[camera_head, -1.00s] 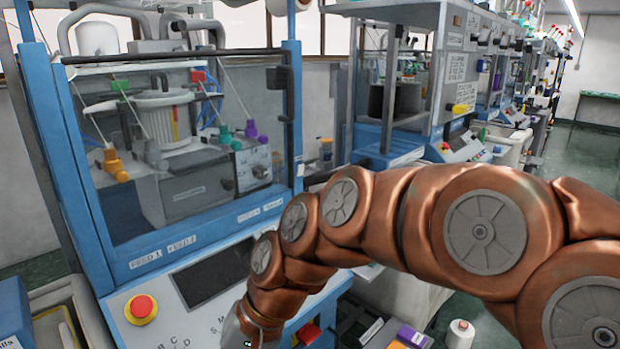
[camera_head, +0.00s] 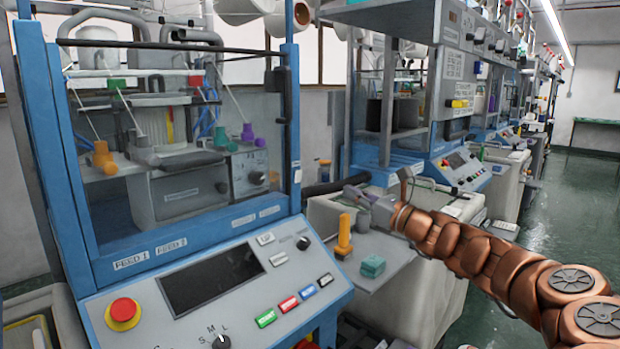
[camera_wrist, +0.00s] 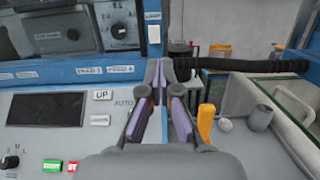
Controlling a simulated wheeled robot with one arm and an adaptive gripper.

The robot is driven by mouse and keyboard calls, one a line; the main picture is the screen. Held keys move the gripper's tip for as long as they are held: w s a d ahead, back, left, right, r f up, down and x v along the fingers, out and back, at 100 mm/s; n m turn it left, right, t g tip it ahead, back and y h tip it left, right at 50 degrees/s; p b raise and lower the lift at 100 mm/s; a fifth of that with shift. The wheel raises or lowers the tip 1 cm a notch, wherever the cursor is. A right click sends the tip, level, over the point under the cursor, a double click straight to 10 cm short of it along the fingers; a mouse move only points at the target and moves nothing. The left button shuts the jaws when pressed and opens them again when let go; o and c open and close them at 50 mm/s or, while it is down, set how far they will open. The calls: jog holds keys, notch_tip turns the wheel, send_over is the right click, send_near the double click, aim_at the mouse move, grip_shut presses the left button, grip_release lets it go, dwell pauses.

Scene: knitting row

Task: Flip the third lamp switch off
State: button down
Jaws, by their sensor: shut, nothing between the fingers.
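A small label reading LAMP (camera_wrist: 152,15) is on the blue right post of the nearest knitting machine in the wrist view. A small pale fitting (camera_wrist: 154,34) sits just below it; I cannot make out whether it is a switch or its position. The post (camera_head: 292,120) also shows in the head view, but no lamp switch is clear there. My gripper (camera_head: 352,188) is shut and empty, right of the post and above a small side shelf. In the wrist view my gripper (camera_wrist: 164,76) points toward the lower part of the post, below the LAMP label, apparently apart from it.
The nearest machine's sloped panel (camera_head: 265,285) has a red stop button (camera_head: 124,311) and colored buttons. A yellow-handled tool (camera_head: 344,235) and a teal block (camera_head: 373,266) are on the side shelf. More machines (camera_head: 455,150) recede right. Green floor (camera_head: 540,230) is clear at right.

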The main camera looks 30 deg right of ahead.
jog(key=shift+a, duration=0.15)
jog(key=p, duration=0.1)
send_near(298, 168)
jog(key=x, duration=0.6)
dwell(0.5)
jog(key=shift+w+p, duration=0.1)
jog(key=shift+p, duration=0.3)
